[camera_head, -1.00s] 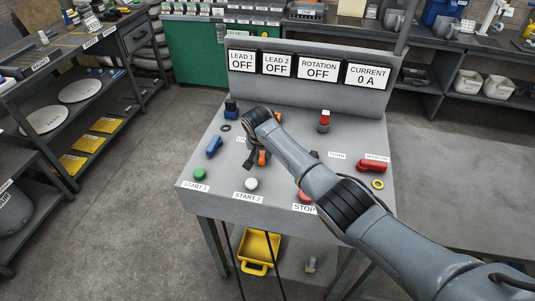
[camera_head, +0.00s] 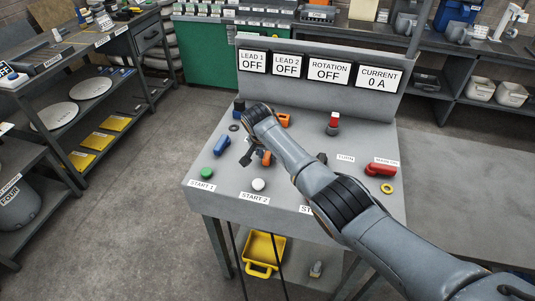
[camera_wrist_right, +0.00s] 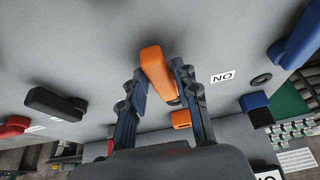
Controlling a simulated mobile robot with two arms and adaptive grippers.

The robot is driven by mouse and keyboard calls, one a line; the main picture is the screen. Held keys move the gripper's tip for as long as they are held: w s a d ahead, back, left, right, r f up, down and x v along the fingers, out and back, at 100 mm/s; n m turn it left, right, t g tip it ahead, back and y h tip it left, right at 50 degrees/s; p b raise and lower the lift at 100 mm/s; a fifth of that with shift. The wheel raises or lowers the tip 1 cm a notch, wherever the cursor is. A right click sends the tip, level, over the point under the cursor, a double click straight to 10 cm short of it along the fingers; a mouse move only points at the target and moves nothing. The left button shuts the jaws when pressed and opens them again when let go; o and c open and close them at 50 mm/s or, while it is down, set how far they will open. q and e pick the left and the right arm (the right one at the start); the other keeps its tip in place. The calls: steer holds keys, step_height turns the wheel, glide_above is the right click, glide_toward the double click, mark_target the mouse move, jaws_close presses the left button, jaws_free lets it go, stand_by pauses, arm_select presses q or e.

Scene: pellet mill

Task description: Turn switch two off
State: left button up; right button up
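An orange switch handle (camera_head: 267,158) is on the sloped grey console, partly hidden by my right gripper (camera_head: 250,150). No readable label names it as switch two. In the right wrist view, the handle (camera_wrist_right: 156,68) lies between the two fingers of my right gripper (camera_wrist_right: 160,82). The fingers are apart, one on each side, with narrow gaps to the handle; contact is not clear. The LEAD 2 display (camera_head: 287,65) reads OFF, as do LEAD 1 (camera_head: 252,62) and ROTATION (camera_head: 328,70). CURRENT (camera_head: 379,77) reads 0 A. My left gripper is not in view.
A blue handle (camera_head: 222,145), a green button (camera_head: 207,173) and a white button (camera_head: 258,185) are left and front of my gripper. A red handle (camera_head: 382,169) and a yellow ring (camera_head: 387,188) are at the right. Another orange part (camera_head: 285,120) is behind my wrist.

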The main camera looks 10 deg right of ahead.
steer(key=shift+o, duration=0.5)
steer(key=v, duration=1.2)
steer(key=shift+w, duration=0.1)
